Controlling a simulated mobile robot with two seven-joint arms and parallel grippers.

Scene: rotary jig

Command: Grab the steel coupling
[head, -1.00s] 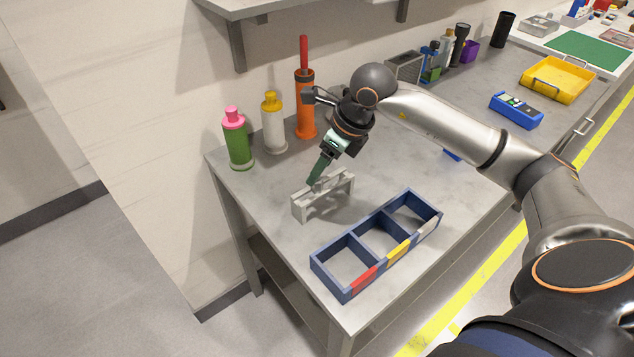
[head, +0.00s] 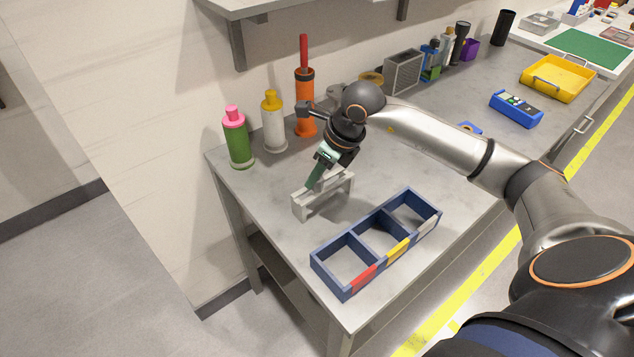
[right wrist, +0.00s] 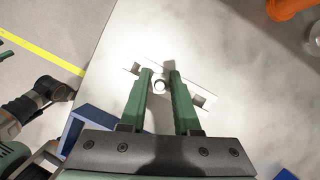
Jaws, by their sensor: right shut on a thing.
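My right gripper (head: 312,186) reaches down into the light grey jig (head: 325,199) near the left end of the table. The coupling is hidden by the fingers and jig in the head view. It appears to be still at the jig (right wrist: 203,100); I cannot tell whether it is lifted.
A blue three-compartment tray (head: 345,290) with red, yellow and grey front labels stands in front of the jig, its compartments empty. Green (head: 237,142) and white (head: 273,125) bottles and an orange holder (head: 306,110) stand behind. A blue device (head: 516,109) and yellow tray (head: 556,82) lie farther right.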

